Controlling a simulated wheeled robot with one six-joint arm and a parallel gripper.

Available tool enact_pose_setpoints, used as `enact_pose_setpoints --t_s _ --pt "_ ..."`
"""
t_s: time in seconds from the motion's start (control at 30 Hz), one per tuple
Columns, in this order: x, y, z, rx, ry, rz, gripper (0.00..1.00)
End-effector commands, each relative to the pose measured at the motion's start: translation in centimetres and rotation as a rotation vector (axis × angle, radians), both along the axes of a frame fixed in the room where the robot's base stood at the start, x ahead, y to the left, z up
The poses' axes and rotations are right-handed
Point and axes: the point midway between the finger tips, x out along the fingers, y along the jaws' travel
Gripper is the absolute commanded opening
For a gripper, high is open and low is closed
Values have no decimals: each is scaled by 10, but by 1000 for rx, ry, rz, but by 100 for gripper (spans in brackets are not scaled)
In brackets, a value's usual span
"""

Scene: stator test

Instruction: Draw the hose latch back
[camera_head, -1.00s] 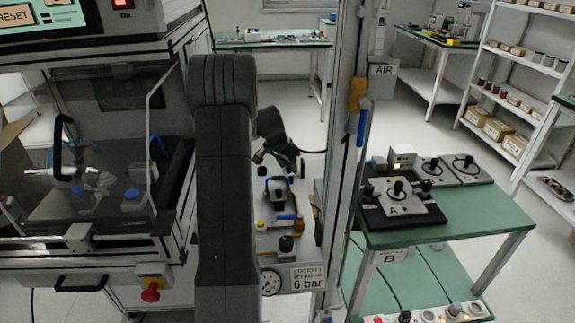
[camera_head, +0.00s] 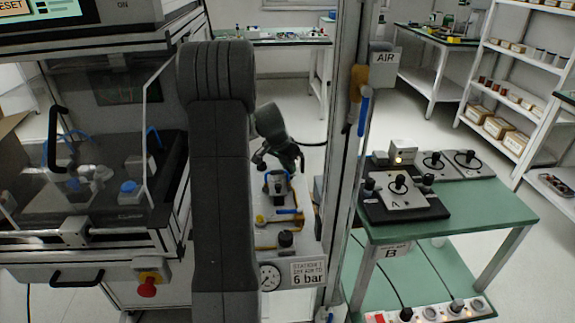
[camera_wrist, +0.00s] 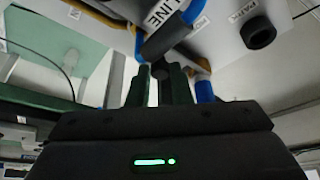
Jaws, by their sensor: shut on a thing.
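My gripper (camera_wrist: 162,85) is shut on a small black knob (camera_wrist: 161,70) in the wrist view; I take this knob for the hose latch. The knob sits between the two fingertips, below a dark grey bar (camera_wrist: 172,35) by the LINE label. Blue hose pieces (camera_wrist: 205,90) show beside the fingers. In the head view my gripper (camera_head: 276,164) is over the upper part of the air panel (camera_head: 300,240), at a blue-and-dark fitting (camera_head: 276,183). The fingertips are too small there to show the grip, and my arm hides the panel's left side.
Below the fitting are a blue-handled valve (camera_head: 287,211), a black regulator knob (camera_head: 285,239) and a pressure gauge (camera_head: 269,277). An upright post (camera_head: 345,160) stands close on the right. A test cabinet (camera_head: 75,235) is on the left, a green table (camera_head: 480,215) on the right.

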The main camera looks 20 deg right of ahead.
Motion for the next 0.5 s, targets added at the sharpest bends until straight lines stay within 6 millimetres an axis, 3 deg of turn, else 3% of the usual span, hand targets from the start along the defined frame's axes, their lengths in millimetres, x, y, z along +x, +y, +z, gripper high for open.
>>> enact_pose_setpoints --t_s 0.27,0.3,0.4,0.5 --pt "-2 0 0 0 3 -1 0" --pt "-2 0 0 0 3 -1 27" --pt "-2 0 0 0 3 -1 42" --pt "-1 0 0 0 3 -1 42"
